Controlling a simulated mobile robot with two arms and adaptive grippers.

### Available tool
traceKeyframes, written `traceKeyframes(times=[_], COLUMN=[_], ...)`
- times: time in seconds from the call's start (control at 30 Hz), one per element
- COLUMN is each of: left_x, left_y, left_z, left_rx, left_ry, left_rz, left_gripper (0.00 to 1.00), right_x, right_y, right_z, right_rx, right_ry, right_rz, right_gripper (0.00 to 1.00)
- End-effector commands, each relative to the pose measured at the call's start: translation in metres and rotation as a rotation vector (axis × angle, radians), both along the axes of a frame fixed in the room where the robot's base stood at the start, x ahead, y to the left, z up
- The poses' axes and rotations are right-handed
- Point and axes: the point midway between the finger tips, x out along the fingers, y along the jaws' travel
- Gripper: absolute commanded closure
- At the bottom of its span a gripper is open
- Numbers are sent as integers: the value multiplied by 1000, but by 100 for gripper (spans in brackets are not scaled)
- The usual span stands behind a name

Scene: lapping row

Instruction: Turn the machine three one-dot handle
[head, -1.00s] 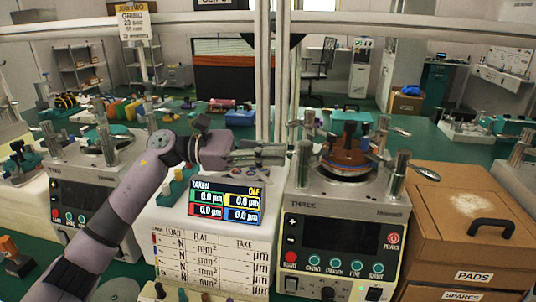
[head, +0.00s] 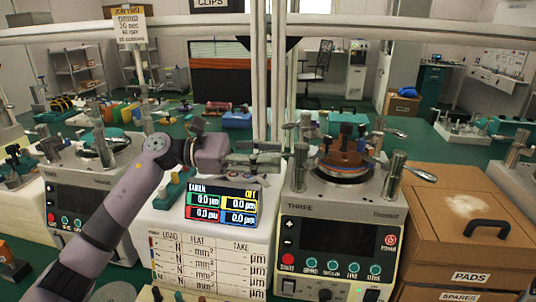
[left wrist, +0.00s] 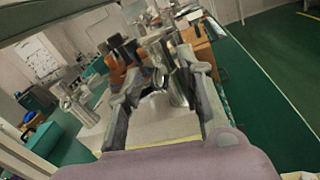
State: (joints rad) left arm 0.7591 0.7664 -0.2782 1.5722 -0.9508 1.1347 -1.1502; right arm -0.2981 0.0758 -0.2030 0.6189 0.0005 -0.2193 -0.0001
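Machine three (head: 340,205) stands at centre right in the head view, with "THREE" on its panel. Metal posts and levers stand around its round brown top piece (head: 345,160). A left post (head: 299,167) and a spoon-shaped lever at the right (head: 422,174) show clearly. I cannot make out dot marks, so I cannot tell which handle has one dot. My left gripper (head: 262,160) is just left of the left post. In the left wrist view its fingers (left wrist: 160,115) are apart, with a metal post (left wrist: 178,85) beyond and between them. Contact is unclear. My right gripper is out of view.
A measuring display (head: 222,206) sits on a white cabinet below my left forearm. Another machine (head: 85,195) stands at left. A cardboard box (head: 465,215) with a black handle stands close to the right of machine three. A frame upright (head: 280,80) rises behind the gripper.

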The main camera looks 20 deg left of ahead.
Motion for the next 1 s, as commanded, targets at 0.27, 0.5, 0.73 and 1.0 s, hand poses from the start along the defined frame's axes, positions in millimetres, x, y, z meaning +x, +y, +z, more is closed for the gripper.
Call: traceKeyframes(times=[0.27,0.5,0.73,1.0], left_x=[-12,-26,-32,-33], left_y=[44,90,112,114], left_z=[-1,-1,-1,0], left_rx=[2,2,1,1], left_ry=[4,2,1,0], left_rz=[6,5,2,1], left_gripper=[66,66,66,66], right_x=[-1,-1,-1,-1], right_y=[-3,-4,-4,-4], right_z=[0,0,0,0], right_rx=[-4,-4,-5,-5], right_ry=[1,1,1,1], right_rz=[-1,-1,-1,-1], right_gripper=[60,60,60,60])
